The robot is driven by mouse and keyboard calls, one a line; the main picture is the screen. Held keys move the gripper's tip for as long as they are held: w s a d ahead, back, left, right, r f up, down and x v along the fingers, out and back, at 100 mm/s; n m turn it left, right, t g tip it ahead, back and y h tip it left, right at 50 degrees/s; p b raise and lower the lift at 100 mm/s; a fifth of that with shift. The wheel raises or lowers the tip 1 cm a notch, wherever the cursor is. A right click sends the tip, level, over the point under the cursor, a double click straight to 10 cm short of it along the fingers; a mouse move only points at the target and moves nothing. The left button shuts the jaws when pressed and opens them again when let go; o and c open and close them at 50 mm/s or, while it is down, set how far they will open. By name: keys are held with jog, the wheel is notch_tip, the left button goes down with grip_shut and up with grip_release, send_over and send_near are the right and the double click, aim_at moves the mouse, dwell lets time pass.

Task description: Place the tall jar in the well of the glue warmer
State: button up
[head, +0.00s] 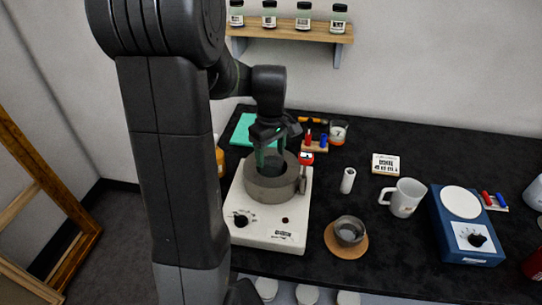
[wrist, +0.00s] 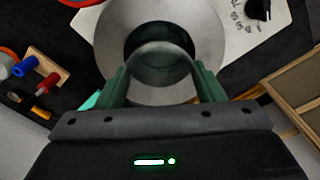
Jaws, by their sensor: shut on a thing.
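The glue warmer (head: 242,228) is a white box with a dark knob and a thick grey ring on top. The ring (head: 262,190) has a round, dark well, also seen in the wrist view (wrist: 205,25). My gripper (head: 271,158) is over the ring, its green fingers pointing down. It is shut on the tall jar (wrist: 160,62), a clear glassy vessel with a round rim, seen between the fingers in the wrist view. The jar lines up with the well opening and its lower part seems to be inside. I cannot tell whether it touches the bottom.
A small metal pot (head: 349,231) on a round wooden coaster stands right of the warmer. A white cylinder (head: 347,181), a white mug (head: 403,197) and a blue hotplate (head: 463,226) are farther right. A small rack with red and blue items (head: 316,146) sits behind the ring.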

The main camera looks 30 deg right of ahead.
jog(key=shift+f, duration=0.85)
jog(key=shift+f, duration=0.2)
jog(key=o, duration=1.2)
jog(key=shift+o, duration=0.2)
notch_tip(320, 180, up, 12)
jog(key=shift+r, duration=0.2)
